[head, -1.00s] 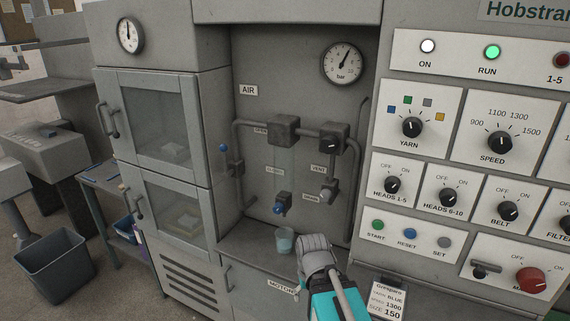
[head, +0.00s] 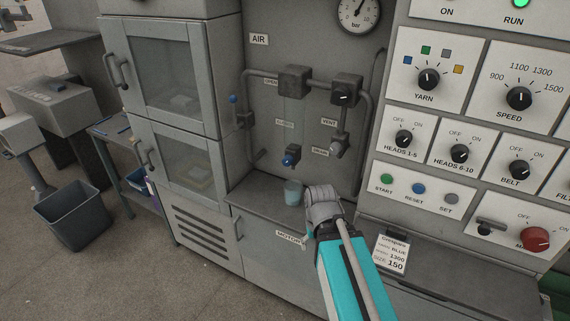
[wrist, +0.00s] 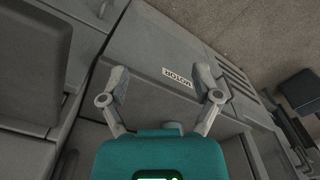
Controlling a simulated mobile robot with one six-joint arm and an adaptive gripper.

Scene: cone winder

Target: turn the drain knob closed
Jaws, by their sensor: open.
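In the wrist view my gripper (wrist: 167,88) is open and empty, facing the MOTOR label (wrist: 177,78). No knob shows there.
The control panel (head: 395,165) stands to the right, glass-doored cabinets (head: 168,60) to the left. A dark bin (head: 70,215) is on the floor at far left.

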